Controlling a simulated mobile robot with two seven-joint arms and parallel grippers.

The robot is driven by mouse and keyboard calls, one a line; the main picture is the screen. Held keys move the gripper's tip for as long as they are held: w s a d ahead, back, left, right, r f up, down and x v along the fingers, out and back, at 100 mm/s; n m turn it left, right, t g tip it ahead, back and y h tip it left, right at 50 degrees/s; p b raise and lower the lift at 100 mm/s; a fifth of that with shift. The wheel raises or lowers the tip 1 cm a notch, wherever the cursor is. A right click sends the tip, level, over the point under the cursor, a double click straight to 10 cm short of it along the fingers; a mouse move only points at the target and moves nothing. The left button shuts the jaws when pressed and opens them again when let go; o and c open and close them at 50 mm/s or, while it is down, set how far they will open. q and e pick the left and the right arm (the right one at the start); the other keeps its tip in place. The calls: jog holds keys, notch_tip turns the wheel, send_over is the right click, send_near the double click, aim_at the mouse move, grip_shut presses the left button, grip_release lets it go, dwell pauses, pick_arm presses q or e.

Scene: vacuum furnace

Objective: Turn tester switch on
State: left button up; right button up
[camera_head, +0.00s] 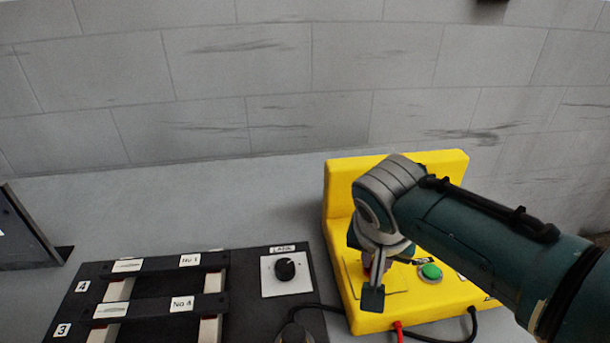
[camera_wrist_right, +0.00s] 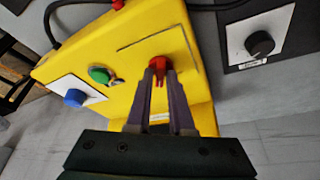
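The tester is a yellow box (camera_head: 338,220) with a raised back, at the right in the head view; it also fills the middle of the wrist view (camera_wrist_right: 120,40). A red switch (camera_wrist_right: 160,62) sits on its top face inside a thin outlined rectangle. My right gripper (camera_wrist_right: 159,76) points at this switch, and its narrow fingertips have the red part between them. In the head view my right gripper (camera_head: 371,280) comes down over the tester from the right and mostly hides the switch. My left gripper is not in view.
A green button (camera_head: 431,272) is beside the switch, and a blue knob (camera_wrist_right: 75,97) is farther along the tester. A black panel with a black dial (camera_head: 285,269) and labelled bars stands left. Red and black cables leave the tester's front. A grey wall is behind.

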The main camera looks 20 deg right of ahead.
jog(key=o, duration=0.3)
jog(key=p+v, duration=0.3)
jog(key=v, duration=0.7)
jog(key=shift+p, duration=0.3)
